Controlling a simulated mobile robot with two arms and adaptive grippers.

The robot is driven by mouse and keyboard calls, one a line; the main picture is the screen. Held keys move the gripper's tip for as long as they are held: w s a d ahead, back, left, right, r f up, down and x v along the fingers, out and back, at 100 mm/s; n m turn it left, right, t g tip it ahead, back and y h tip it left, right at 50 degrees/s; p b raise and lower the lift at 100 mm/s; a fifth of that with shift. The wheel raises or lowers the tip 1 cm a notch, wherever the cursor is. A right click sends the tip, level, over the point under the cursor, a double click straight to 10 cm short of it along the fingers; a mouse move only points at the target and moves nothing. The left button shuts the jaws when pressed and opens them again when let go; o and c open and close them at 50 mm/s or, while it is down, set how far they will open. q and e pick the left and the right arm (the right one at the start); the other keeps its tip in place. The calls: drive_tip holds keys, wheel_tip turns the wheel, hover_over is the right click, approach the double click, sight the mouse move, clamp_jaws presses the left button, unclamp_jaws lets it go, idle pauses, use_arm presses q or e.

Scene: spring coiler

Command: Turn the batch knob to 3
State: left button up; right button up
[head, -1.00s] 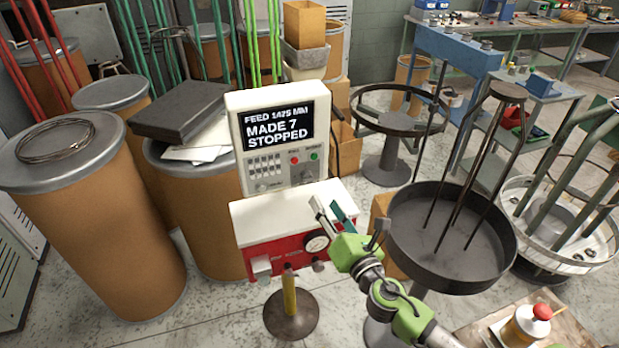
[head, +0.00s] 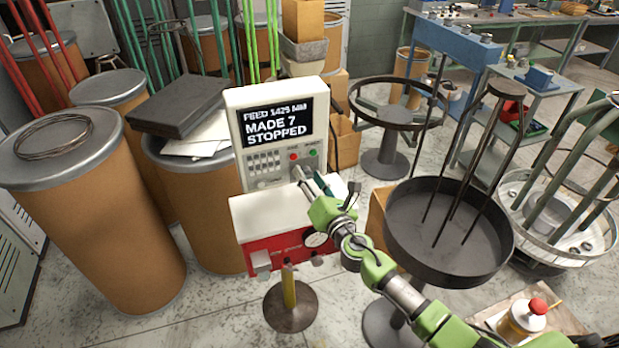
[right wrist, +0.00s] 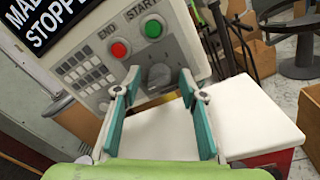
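The coiler's control box (head: 275,125) stands upright on the red and white machine, and its screen (head: 276,127) reads "MADE 7 STOPPED". In the right wrist view a grey knob (right wrist: 158,74) sits on the panel below the red END button (right wrist: 119,49) and the green START button (right wrist: 152,28). Its setting is too blurred to read. My right gripper (head: 308,178) is just in front of the panel. In the right wrist view its teal fingers (right wrist: 154,84) are spread, with the knob seen between and beyond them; contact cannot be told. My left gripper is out of view.
The machine's white top (head: 265,214) lies below my right gripper. A dark round pan with rods (head: 450,235) stands close to the right of my arm. Brown drums (head: 85,215) crowd the left side. A keypad (right wrist: 92,77) is left of the knob.

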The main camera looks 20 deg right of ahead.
clamp_jaws()
drive_tip(key=shift+a+f+m+t+h+b, duration=0.1)
drive_tip(key=shift+m+h+b, duration=0.5)
drive_tip(key=shift+m, duration=4.05)
drive_tip(key=shift+a+m+t+h+b, duration=0.15)
drive_tip(key=shift+m+b, duration=1)
drive_tip(key=shift+m, duration=3.45)
drive_tip(key=shift+d+f+m+t+h+b, duration=0.1)
drive_tip(key=shift+m+h+b, duration=0.5)
drive_tip(key=shift+m, duration=4.05)
drive_tip(key=shift+m+y, duration=0.25)
drive_tip(key=shift+m, duration=0.05)
